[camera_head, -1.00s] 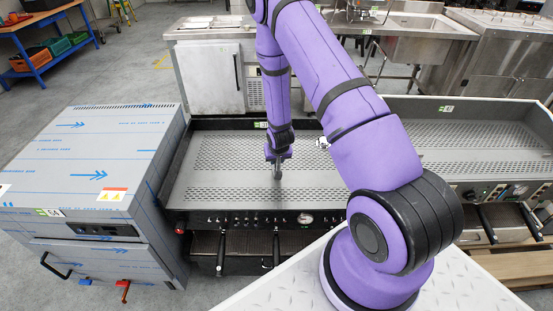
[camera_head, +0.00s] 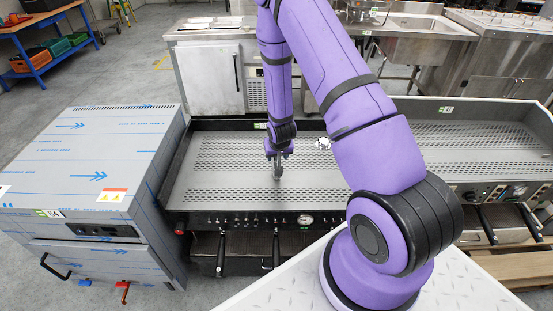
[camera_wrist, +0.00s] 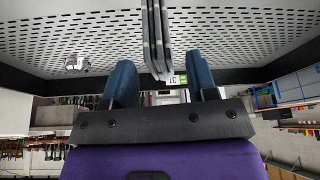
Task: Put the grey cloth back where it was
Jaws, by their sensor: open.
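My gripper (camera_head: 278,156) points down over the perforated metal top (camera_head: 215,165) of the coffee machine. In the wrist view its two blue fingers (camera_wrist: 163,80) are apart. A narrow, dark grey folded strip (camera_wrist: 156,40), which looks like the grey cloth, stands between the fingers and reaches past their tips. In the head view the grey piece (camera_head: 277,172) shows just below my gripper, at the metal top. I cannot tell whether it rests there.
A small whitish round object (camera_head: 323,143) lies on the metal top to the right. A film-wrapped steel cabinet (camera_head: 85,160) stands left. The machine has a raised back edge and handles (camera_head: 221,252) in front. Another perforated top (camera_head: 470,145) lies right.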

